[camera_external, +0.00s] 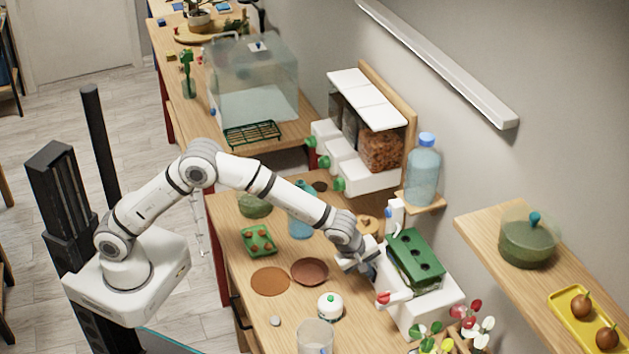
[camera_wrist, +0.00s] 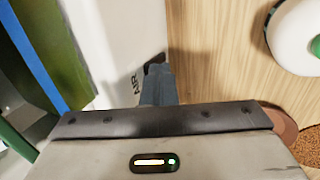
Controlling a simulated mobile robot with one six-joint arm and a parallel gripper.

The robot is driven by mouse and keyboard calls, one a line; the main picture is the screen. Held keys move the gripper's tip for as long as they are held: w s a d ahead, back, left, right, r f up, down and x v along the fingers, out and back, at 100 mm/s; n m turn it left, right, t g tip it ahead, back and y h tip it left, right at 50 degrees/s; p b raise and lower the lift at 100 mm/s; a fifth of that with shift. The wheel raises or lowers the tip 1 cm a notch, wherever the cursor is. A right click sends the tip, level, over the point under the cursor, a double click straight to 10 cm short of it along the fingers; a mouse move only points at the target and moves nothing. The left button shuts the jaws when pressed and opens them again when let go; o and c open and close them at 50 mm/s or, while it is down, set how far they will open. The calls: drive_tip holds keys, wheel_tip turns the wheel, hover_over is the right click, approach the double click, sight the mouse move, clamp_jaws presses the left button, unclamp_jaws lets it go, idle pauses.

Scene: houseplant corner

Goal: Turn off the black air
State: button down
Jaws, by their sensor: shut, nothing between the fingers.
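A white box (camera_external: 412,313) with a green holed top (camera_external: 415,258) stands at the right of the wooden table. In the wrist view, its white side (camera_wrist: 115,40) carries the printed word AIR. A small black part (camera_wrist: 156,60), seemingly the air control, shows beside that word, just past my fingertips. It is mostly hidden by them, so I cannot tell its setting or whether they touch. My gripper (camera_wrist: 160,82) is shut and empty, close to the box side; the outside view shows it (camera_external: 368,270) at the box's left end.
A red knob (camera_external: 383,298) sticks out of the box near my gripper. A white round jar with a green button (camera_external: 330,306) stands in front, also in the wrist view (camera_wrist: 294,38). Brown discs (camera_external: 270,281) lie left. A blue bottle (camera_external: 301,222) stands behind the forearm.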

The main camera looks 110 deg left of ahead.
drive_tip(key=shift+r, duration=0.65)
drive_tip(key=shift+s+d+b, duration=0.1)
drive_tip(key=shift+b, duration=0.2)
drive_tip(key=b+v, duration=0.4)
drive_tip(key=v, duration=0.7)
drive_tip(key=shift+s+d+r, duration=0.25)
drive_tip(key=shift+s+d, duration=0.05)
